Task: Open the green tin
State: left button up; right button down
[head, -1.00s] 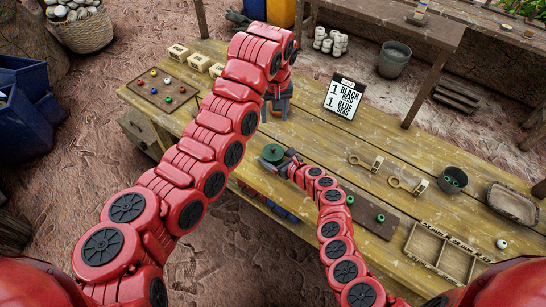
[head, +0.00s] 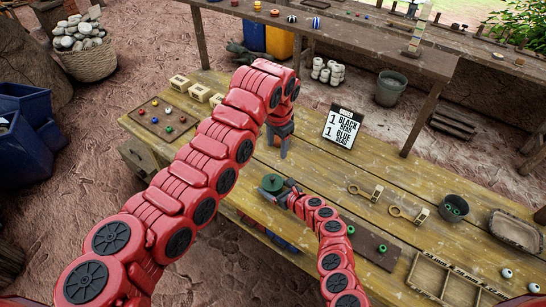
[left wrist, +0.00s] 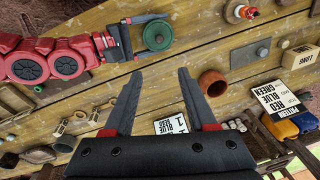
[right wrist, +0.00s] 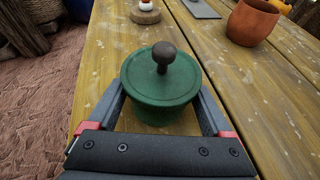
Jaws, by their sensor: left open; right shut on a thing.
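The green tin (head: 272,184) stands upright near the front edge of the wooden table. Its lid (right wrist: 160,74) is on, with a dark round knob (right wrist: 164,53) on top. My right gripper (right wrist: 160,98) is shut on the tin's body, one finger on each side. My left gripper (head: 281,148) is open and empty. It is above the table, behind the tin and apart from it. In the left wrist view its open fingers (left wrist: 160,74) show, with the tin (left wrist: 158,35) beyond them, held by the right gripper.
A sign (head: 342,126) stands behind the tin. A brown clay pot (right wrist: 252,21) and a round stand (right wrist: 145,14) lie beyond it. A bead board (head: 163,117) is at the left; a dark plate (head: 376,246), grey pot (head: 453,207) and divided tray (head: 430,275) are at the right.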

pick_arm(q)
jog(key=m, duration=2.5)
send_near(272, 177)
jog(key=f, duration=0.5)
jog(key=w+f, duration=0.1)
jog(key=f, duration=0.2)
jog(key=shift+f, duration=0.3)
